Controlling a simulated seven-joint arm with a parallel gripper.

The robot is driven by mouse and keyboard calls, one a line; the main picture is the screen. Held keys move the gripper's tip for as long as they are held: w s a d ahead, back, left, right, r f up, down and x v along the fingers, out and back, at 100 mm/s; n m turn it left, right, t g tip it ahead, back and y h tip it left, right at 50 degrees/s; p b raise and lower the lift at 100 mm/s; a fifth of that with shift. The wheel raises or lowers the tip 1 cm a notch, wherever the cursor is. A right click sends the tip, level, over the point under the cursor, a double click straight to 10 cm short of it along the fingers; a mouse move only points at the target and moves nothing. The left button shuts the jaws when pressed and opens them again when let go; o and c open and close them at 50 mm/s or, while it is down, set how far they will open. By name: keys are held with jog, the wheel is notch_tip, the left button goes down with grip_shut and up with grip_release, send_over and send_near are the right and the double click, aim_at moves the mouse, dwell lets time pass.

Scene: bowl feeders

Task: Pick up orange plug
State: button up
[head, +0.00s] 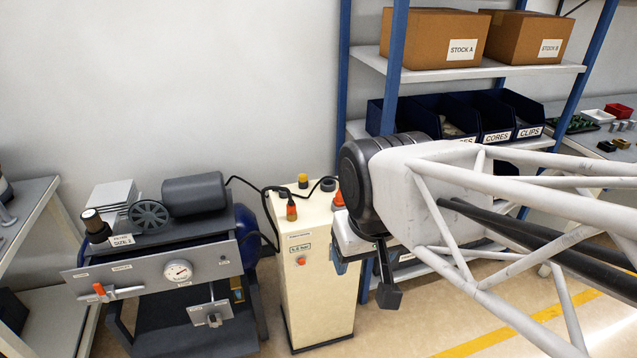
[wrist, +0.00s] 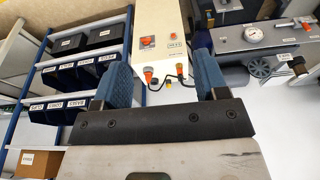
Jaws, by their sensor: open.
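Two orange plug-like pieces show on the cream cabinet (head: 318,285). One orange piece (head: 291,212) stands at the top's front left, with a black cable by it. The other orange piece (head: 338,199) is at the right, partly hidden by my arm. In the wrist view one orange piece (wrist: 148,74) lies near the left finger and another (wrist: 182,88) nearer the right finger. I cannot tell which is the task's plug. My gripper (wrist: 165,76) is open and empty, its blue fingers apart. In the head view it is at the cabinet's right side, partly hidden.
A black cable (head: 240,181) runs to the compressor bench (head: 160,270) at left. A blue-framed shelf (head: 480,68) with bins stands behind my arm.

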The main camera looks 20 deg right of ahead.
jog(key=w+d+r+m, duration=0.1)
jog(key=w+d+m, duration=0.1)
jog(key=w, duration=1.2)
jog(key=m+g, duration=0.3)
jog(key=m, duration=0.4)
send_over(341, 189)
notch_tip(341, 189, down, 20)
jog(key=shift+f, duration=0.1)
jog(key=shift+w+d+f, duration=0.1)
jog(key=shift+w+f, duration=0.05)
jog(key=shift+w, duration=0.1)
jog(key=shift+f, duration=0.1)
jog(key=shift+f, duration=1.25)
jog(key=shift+f, duration=0.1)
